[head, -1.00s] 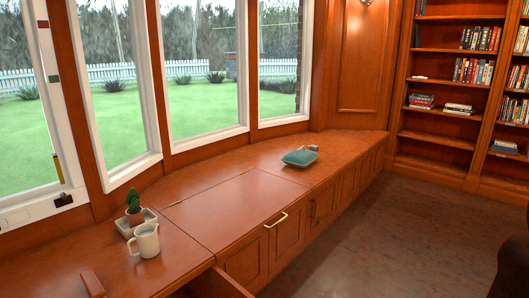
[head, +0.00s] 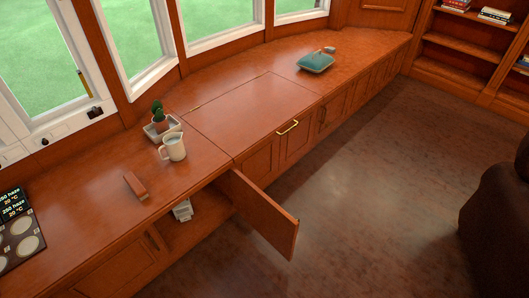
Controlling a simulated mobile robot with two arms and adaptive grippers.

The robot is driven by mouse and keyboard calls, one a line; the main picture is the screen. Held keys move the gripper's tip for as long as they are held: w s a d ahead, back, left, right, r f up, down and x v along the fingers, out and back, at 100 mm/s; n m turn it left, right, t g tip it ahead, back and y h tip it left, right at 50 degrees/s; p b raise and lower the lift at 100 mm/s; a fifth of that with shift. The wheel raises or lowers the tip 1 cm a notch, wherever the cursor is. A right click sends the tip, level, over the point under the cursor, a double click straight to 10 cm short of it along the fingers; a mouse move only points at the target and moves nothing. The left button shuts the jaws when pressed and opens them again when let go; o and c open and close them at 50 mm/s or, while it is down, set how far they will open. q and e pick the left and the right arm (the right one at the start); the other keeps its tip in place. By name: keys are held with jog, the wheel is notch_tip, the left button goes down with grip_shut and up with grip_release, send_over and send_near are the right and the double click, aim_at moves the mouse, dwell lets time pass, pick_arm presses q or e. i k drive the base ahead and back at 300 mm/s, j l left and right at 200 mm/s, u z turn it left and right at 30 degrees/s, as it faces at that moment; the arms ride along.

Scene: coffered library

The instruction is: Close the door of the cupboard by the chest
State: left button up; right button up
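The cupboard door (head: 262,215) stands open in the head view, swung out over the floor from the front of the long wooden window bench. Its hinged side meets the bench front at the right of the opening. Inside the open cupboard (head: 205,222), a small white item (head: 182,210) sits near the left side. To the right of the door, a flat lid panel with a brass handle (head: 288,127) on the bench front seems to be the chest (head: 243,112); its lid is down. Neither of my grippers is in view.
A dark armchair (head: 495,205) stands at right. The floor (head: 350,200) between is clear.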

aim_at(279, 227)
jog(key=l+u, duration=0.1)
jog(key=u, duration=0.3)
jog(key=i+l+u, duration=0.1)
jog(key=u, duration=0.25)
jog(key=l+u, duration=0.15)
jog(key=u, duration=0.25)
jog(key=l+u, duration=0.15)
jog(key=l, duration=0.25)
jog(key=l+u, duration=0.2)
jog(key=l, duration=0.25)
jog(key=k+l+u, duration=0.15)
jog(key=l, duration=0.25)
jog(key=l+u, duration=0.15)
jog(key=l, duration=0.25)
jog(key=k+l+u, duration=0.15)
jog(key=l, duration=0.25)
jog(key=k+l+u, duration=0.2)
jog(key=l, duration=0.15)
jog(key=i+l, duration=0.05)
